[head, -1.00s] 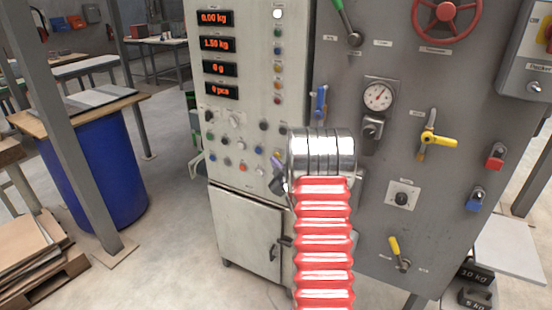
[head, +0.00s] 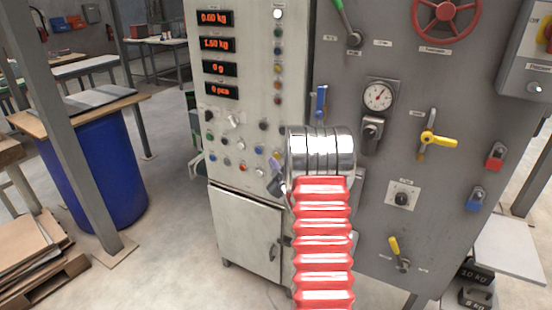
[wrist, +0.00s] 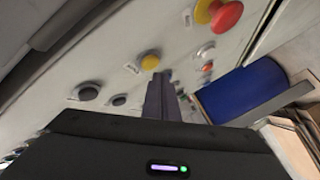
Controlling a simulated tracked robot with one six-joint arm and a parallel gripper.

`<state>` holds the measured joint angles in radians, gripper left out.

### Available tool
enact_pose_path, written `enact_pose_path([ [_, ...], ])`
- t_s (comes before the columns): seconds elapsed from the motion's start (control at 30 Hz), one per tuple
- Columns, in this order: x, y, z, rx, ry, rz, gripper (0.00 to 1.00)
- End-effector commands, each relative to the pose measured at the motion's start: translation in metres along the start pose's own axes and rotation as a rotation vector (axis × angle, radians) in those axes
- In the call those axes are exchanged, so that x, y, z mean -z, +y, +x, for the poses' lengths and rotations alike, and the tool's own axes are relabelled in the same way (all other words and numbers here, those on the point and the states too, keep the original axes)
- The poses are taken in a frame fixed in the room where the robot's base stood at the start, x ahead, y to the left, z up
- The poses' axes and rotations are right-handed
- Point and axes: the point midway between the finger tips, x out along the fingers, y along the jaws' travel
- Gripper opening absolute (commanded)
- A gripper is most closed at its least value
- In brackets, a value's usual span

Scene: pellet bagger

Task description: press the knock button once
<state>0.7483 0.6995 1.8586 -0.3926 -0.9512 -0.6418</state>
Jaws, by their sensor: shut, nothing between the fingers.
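My gripper (wrist: 160,88) is shut and empty. Its dark fingers point at the pale control panel, with the tips just below a yellow button (wrist: 150,62) in the wrist view. Whether they touch the panel I cannot tell. A small label sits beside that button, but its text is too blurred to read, so I cannot tell which button is the knock button. Other buttons nearby are a black one (wrist: 88,91), a dark one (wrist: 118,100) and a white one (wrist: 205,49). In the head view my gripper (head: 274,165) is by the panel's lower right, partly hidden by my chrome wrist.
A red mushroom button (wrist: 226,14) lies above right of the fingers in the wrist view. The grey machine panel (head: 385,210) on the right carries a blue lever (head: 321,100), a gauge (head: 378,96) and a yellow valve handle (head: 438,140). A blue drum (head: 95,175) stands left.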

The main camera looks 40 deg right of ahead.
Motion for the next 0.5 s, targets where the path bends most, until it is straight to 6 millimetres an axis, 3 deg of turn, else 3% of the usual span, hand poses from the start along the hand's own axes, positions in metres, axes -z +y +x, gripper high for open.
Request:
enact_pose_path([
  [0.5, 0.0055, -0.0062, -0.0071, 0.003, 0.000, 0.001, 0.00],
])
